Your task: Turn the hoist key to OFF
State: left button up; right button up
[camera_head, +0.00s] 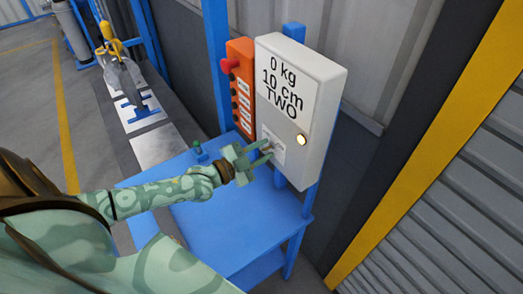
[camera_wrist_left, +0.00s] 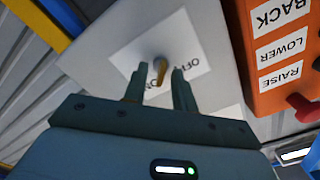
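The hoist key (camera_wrist_left: 160,70) is a small brass-coloured piece standing out from a white label (camera_wrist_left: 160,55) on the grey control box (camera_head: 305,85). The label carries the word OFF, seen upside down in the left wrist view, and more lettering partly covered by a finger. My left gripper (camera_head: 268,151) is at the lower part of the box front, facing the label. In the left wrist view its two fingers (camera_wrist_left: 158,88) are apart, with the key showing in the gap near the tips. Contact with the key cannot be seen. My right gripper is not in view.
The box also has a display reading "0 kg 10 cm TWO" and a lit round lamp (camera_head: 302,140). An orange pendant (camera_head: 241,88) with a red button and labels such as BACK, LOWER and RAISE hangs beside it. A blue table (camera_head: 235,235) lies below.

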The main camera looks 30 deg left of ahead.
pick_arm(q)
grip_shut()
jog(key=shift+n, duration=0.5)
jog(key=n+p, duration=0.1)
jog(key=n, duration=0.2)
jog(key=shift+r+p, duration=0.15)
jog(key=shift+p, duration=0.2)
jog(key=n+p, duration=0.1)
jog(key=n, duration=0.2)
jog(key=shift+a+n, duration=0.1)
jog(key=shift+n, duration=0.2)
jog(key=n, duration=0.4)
jog(key=shift+a+n+p, duration=0.1)
jog(key=shift+n+p, duration=0.2)
jog(key=shift+p, duration=0.05)
jog(key=n, duration=0.5)
jog(key=shift+n, duration=0.3)
